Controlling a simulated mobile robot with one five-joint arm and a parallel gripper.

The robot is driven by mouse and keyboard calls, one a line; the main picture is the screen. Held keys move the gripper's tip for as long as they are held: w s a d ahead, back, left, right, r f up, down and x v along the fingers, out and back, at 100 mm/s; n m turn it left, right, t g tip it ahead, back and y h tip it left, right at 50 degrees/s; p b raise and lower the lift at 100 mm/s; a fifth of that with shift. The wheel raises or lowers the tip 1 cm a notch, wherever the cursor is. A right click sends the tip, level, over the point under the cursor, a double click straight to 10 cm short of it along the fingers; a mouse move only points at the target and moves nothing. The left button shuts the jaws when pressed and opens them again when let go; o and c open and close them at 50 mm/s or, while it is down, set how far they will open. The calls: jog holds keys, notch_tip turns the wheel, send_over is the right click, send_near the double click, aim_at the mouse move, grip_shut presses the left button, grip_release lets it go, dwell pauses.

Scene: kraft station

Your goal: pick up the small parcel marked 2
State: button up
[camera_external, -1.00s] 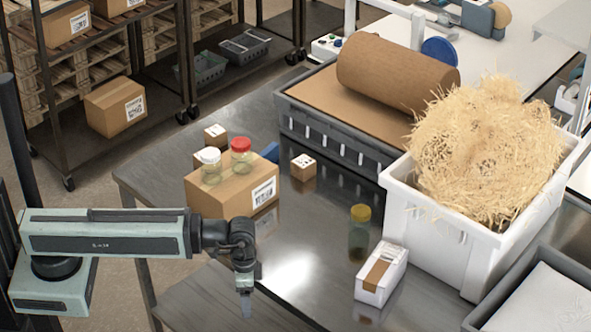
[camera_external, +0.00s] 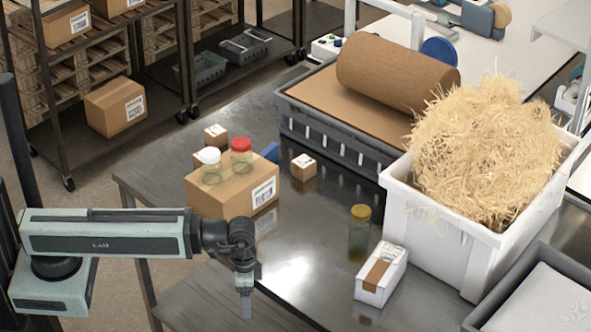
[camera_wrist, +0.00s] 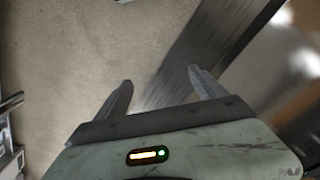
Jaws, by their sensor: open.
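Several small brown parcels stand on the steel table in the external view. One (camera_external: 303,168) is right of the large carton, with a white label on top. Another (camera_external: 215,136) is behind the carton, and a third (camera_external: 198,160) is partly hidden by it. Their marks are too small to read, so I cannot tell which is 2. My gripper (camera_external: 246,306) points down near the table's front edge, well in front of the parcels and apart from them. In the wrist view my gripper (camera_wrist: 158,80) has its fingers spread with nothing between them. No parcel is recognisable there.
The large carton (camera_external: 230,196) carries a red-lidded jar (camera_external: 241,158) and a white-lidded jar (camera_external: 210,170). A yellow-lidded jar (camera_external: 360,236), a white box (camera_external: 386,268) and a straw-filled white crate (camera_external: 435,240) stand to the right. The table's middle (camera_external: 310,215) is bare.

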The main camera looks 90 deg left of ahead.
jog(key=shift+o, duration=1.4)
